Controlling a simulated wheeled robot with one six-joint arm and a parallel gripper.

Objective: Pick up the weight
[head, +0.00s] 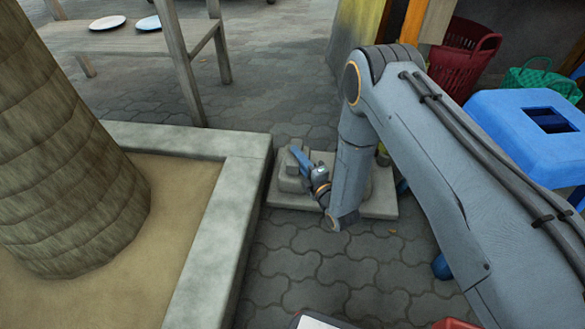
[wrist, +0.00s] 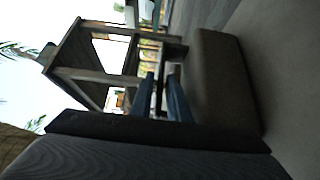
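A grey, blocky weight (head: 289,181) sits on a pale stone slab (head: 378,206) on the paving in the head view, partly hidden by my gripper. My gripper (head: 297,155) is over and close against it, with its blue fingers pointing up and left. In the wrist view, which is turned sideways, my two blue fingers (wrist: 162,86) stand apart with a narrow gap and nothing visibly held between them. A dark grey block (wrist: 220,78), seemingly the weight, lies just right of the fingers there. I cannot tell whether they touch it.
A concrete planter edge (head: 212,240) with a thick trunk (head: 70,170) stands left of the slab. A wooden table (head: 110,38) with two plates is behind. A blue stool (head: 520,135), a red basket (head: 462,55) and a green basket (head: 540,80) stand right.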

